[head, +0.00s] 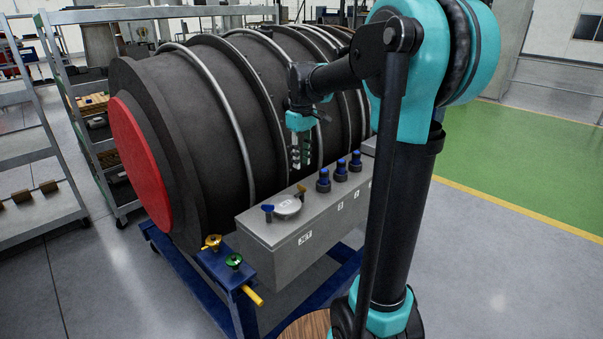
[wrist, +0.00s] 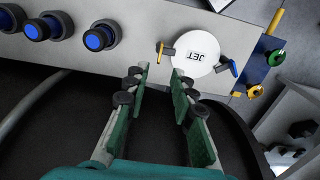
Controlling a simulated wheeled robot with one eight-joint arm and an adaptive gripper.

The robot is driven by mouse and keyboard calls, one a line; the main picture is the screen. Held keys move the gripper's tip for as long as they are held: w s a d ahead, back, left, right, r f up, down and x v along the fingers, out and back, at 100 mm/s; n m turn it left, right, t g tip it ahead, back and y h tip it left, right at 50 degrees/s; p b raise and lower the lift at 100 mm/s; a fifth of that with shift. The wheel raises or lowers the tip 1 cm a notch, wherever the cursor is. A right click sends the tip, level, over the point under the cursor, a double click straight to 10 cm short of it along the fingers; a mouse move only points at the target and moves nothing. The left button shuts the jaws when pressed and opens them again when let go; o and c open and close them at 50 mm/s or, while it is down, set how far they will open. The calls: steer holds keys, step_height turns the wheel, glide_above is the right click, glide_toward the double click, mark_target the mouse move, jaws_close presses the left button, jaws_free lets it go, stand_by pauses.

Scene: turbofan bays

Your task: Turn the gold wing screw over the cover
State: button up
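The gold wing screw (wrist: 166,50) sits at one edge of the round white cover (wrist: 203,53), which bears the letters JET. In the head view, the gold wing screw (head: 301,189) is at the far right edge of the cover (head: 287,206). A blue wing screw (wrist: 228,66) is at the opposite edge; it also shows in the head view (head: 267,209). My gripper (wrist: 158,76) is open and empty. Its fingertips are above the box and apart from the screw. In the head view, my gripper (head: 301,160) hangs above and beyond the cover.
The grey box (head: 262,228) carries several blue-topped connectors (head: 340,170) along its top. The large dark engine casing (head: 190,125) stands close behind. A gold knob (head: 212,241) and green knob (head: 234,261) stand on the blue frame (head: 222,268). Space above the cover is free.

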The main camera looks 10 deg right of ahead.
steer(key=shift+r, duration=1.4)
steer(key=s+d+f+m+t, duration=0.2)
steer(key=s+f+m, duration=0.1)
steer(key=s+f, duration=0.8)
steer(key=s+d+f+m+t, duration=0.2)
steer(key=s+f+m, duration=0.2)
steer(key=s+f, duration=0.7)
steer(key=shift+s+d+f, duration=0.15)
steer(key=shift+f, duration=0.1)
